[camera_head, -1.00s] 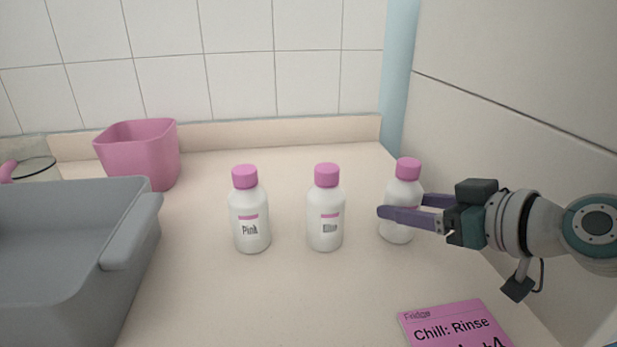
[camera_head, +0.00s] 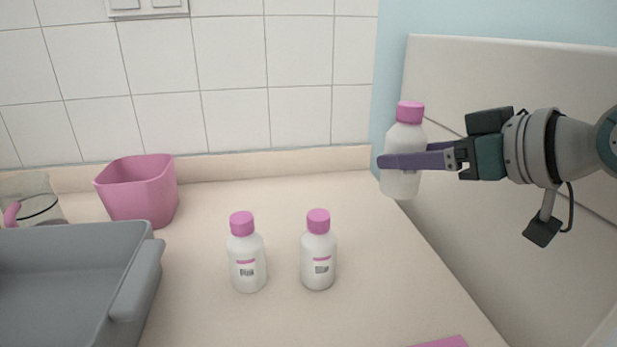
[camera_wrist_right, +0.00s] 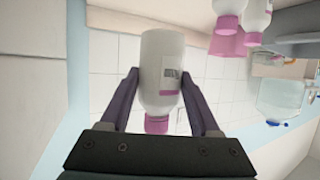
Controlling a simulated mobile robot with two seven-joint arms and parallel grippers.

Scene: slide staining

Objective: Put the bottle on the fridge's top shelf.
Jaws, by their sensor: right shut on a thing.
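My right gripper (camera_head: 412,161) is shut on a white bottle with a pink cap (camera_head: 404,138). It holds the bottle upright above the right edge of the counter. The held bottle also shows between the two purple fingers in the right wrist view (camera_wrist_right: 161,75), where part of its label shows. The fridge may be the large pale panel (camera_head: 500,85) at the right, but I cannot tell for sure. No shelf shows. My left gripper is not in view.
Two more white bottles with pink caps stand on the counter, a left one (camera_head: 246,262) and a right one (camera_head: 318,258). A grey tray (camera_head: 140,285), a pink bin (camera_head: 137,192) and a glass jug (camera_head: 38,205) are at the left. A pink card (camera_head: 445,342) lies at the front.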

